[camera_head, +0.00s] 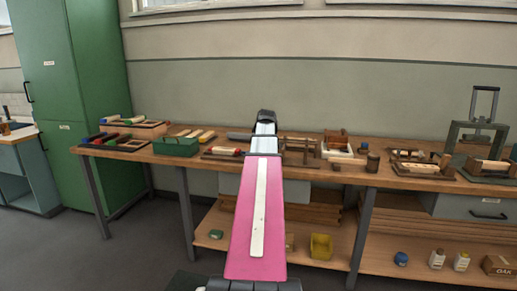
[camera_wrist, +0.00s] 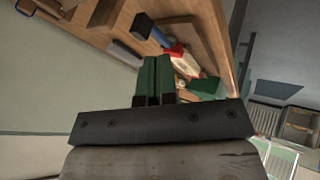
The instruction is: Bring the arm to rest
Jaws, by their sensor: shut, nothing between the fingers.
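My gripper (camera_wrist: 156,62) shows in the wrist view as two dark green fingers side by side, pressed together with nothing between them. They point over the workbench, whose wooden top appears tilted there. In the head view my arm, with its pink link, reaches forward toward the bench, and its dark far end stands in front of the wall above the bench's back edge. The fingers cannot be made out in that view.
The long wooden workbench (camera_head: 128,154) crosses the view. On it are a green bin (camera_head: 176,147), trays of coloured blocks (camera_head: 112,142), wooden fixtures and a grey press (camera_head: 481,128) at right. A lower shelf holds a yellow bin (camera_head: 321,246) and bottles. A green cabinet (camera_head: 85,80) stands left.

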